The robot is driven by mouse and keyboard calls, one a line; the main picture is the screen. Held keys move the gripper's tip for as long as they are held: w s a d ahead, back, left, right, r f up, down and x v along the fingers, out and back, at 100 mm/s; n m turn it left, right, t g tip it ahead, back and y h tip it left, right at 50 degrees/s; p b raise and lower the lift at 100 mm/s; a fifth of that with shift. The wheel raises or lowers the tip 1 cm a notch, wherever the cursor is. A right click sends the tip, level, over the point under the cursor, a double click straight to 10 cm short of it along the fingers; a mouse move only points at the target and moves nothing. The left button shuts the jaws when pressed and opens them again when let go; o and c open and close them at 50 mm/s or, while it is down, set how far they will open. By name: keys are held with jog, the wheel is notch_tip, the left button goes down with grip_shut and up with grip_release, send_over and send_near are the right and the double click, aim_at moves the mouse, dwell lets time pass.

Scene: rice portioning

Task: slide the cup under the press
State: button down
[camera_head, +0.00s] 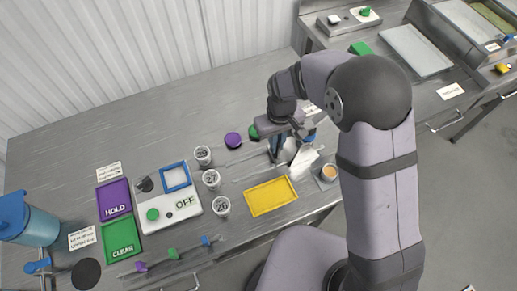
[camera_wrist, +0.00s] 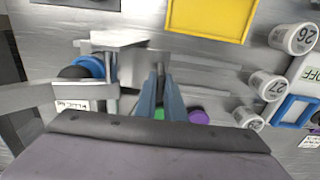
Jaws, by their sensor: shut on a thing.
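My gripper (camera_head: 277,151) is low over the middle of the bench, beside a pale metal press-like fixture (camera_head: 303,160). In the wrist view my gripper (camera_wrist: 160,80) has its blue-grey fingers close together, around a small grey part (camera_wrist: 161,68) largely hidden between them. I cannot tell whether this part belongs to the cup. The fixture also shows left of the fingers in the wrist view (camera_wrist: 110,42). A small cup with orange-tan contents (camera_head: 329,172) stands right of the fixture on a square base, apart from my gripper.
Three numbered white cups (camera_head: 211,178) stand to the left. A yellow tray (camera_head: 271,196) lies in front. Purple (camera_head: 233,140) and green (camera_head: 253,132) round pieces sit behind. A control panel reading OFF (camera_head: 170,205) stands farther left. Bare bench lies at the back left.

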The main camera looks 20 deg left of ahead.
jog(key=shift+w+r, duration=0.1)
jog(key=shift+w, duration=0.1)
jog(key=c, duration=1.8)
grip_release()
jog(key=shift+d, duration=0.2)
jog(key=shift+c, duration=0.2)
jog(key=shift+a, duration=0.1)
jog(key=shift+r+b, duration=1.15)
jog(key=shift+r, duration=2.5)
jog(key=d, duration=0.4)
jog(key=d+r, duration=0.1)
jog(key=d, duration=0.1)
jog(key=shift+w+d, duration=0.15)
jog(key=shift+d, duration=0.2)
jog(key=s+d+m, duration=0.4)
jog(key=s+d, duration=0.1)
jog(key=d, duration=0.5)
jog(key=s+d+f+m, duration=0.1)
jog(key=s+d+m, duration=0.4)
jog(key=d, duration=0.5)
jog(key=shift+s+f, duration=0.3)
jog(key=shift+s, duration=0.5)
